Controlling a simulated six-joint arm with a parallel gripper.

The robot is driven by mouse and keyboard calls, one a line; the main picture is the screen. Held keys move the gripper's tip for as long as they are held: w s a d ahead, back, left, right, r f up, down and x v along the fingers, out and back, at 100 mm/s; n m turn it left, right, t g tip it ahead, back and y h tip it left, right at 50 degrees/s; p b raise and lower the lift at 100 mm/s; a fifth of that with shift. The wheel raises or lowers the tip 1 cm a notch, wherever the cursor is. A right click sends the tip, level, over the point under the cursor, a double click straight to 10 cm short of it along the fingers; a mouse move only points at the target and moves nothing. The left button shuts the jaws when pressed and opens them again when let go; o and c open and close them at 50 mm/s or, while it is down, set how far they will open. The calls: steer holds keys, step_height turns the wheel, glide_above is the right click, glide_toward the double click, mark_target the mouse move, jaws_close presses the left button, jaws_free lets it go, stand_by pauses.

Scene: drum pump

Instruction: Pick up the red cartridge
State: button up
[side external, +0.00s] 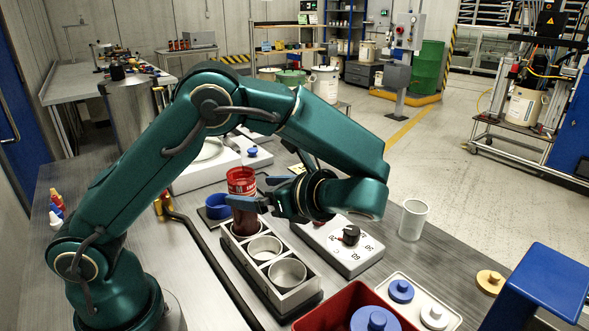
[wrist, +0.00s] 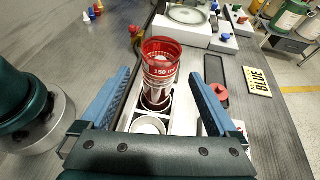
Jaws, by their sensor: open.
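The red cartridge (side external: 242,189) stands upright in the far well of a metal rack (side external: 272,298) in the side view. In the wrist view the red cartridge (wrist: 161,75), with a printed label, rises between my blue fingers. My gripper (side external: 252,200) is level with it, one finger in front of it in the side view. In the wrist view my gripper (wrist: 157,92) is open, with a finger on each side of the cartridge and a visible gap to each. The lower part of the cartridge is hidden in the rack.
Two empty cups (side external: 265,249) sit in the rack's nearer wells. A dial box (side external: 345,252) stands close on the right, with a white cup (side external: 413,219) beyond. A red bin (side external: 350,310) is in front.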

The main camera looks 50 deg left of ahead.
mark_target(250, 193)
steer(key=shift+a+f, duration=0.15)
steer(key=shift+f, duration=0.15)
steer(key=shift+x, duration=2.45)
jaws_close()
